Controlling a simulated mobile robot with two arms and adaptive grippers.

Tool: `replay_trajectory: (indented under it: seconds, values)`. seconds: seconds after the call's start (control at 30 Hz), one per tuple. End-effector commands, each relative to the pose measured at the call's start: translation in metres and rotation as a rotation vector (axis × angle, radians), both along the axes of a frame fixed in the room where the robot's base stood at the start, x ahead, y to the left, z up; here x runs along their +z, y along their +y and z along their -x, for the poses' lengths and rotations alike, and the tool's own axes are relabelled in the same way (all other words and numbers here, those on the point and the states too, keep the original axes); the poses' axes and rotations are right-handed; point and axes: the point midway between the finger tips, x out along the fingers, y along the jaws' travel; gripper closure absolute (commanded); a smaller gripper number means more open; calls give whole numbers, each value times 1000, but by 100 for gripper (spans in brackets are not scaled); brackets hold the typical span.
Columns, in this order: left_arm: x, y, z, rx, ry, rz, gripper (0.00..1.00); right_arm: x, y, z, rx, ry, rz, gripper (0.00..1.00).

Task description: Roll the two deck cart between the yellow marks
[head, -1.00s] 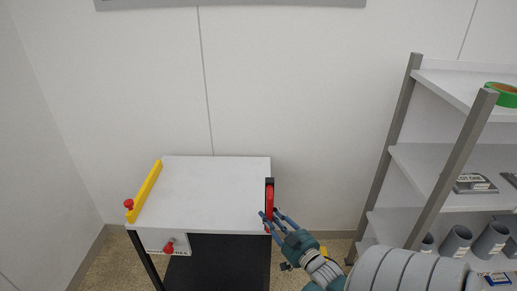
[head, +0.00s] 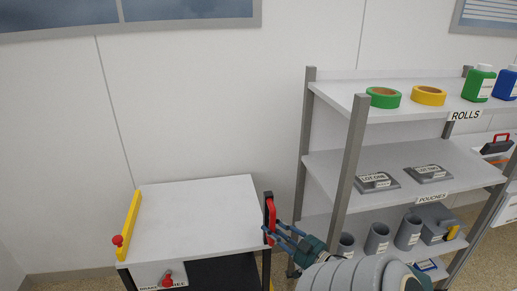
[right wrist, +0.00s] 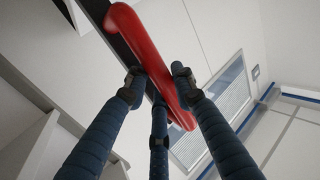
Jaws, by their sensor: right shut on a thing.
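The two deck cart (head: 195,212) stands at the lower left of the head view, with a white top deck and a black lower deck (head: 222,272). A yellow bar with a red knob (head: 127,225) runs along its left edge. A red lever (head: 168,280) is on its front panel. My right gripper (head: 274,234) is shut on the red handle (head: 269,212) at the cart's right end. The handle (right wrist: 150,65) also shows between the fingers in the right wrist view. My left gripper is out of view. The yellow floor marks cannot be made out clearly.
A grey shelf unit (head: 345,175) stands close to the right of the cart, holding tape rolls (head: 383,98), bottles (head: 480,84), pouches (head: 376,182) and grey cups (head: 377,238). A white wall (head: 200,110) is behind the cart. Bare floor shows at the lower left.

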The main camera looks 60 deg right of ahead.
Motion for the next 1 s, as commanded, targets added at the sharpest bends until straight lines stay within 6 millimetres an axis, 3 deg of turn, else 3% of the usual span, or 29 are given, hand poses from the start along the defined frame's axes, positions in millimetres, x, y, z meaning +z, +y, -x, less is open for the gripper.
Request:
replay_trajectory:
  seconds: [0.23,0.67,0.7,0.77,1.0]
  values:
    - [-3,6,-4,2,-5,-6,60,-4,-18,22,-2,9,-1,100]
    - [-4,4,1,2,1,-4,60,-3,-20,25,-1,7,-1,100]
    - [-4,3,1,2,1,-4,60,-3,-20,25,-1,7,-1,71]
    - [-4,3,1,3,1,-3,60,-3,-19,25,0,6,-1,59]
    - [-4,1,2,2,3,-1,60,-1,-20,24,-1,4,0,56]
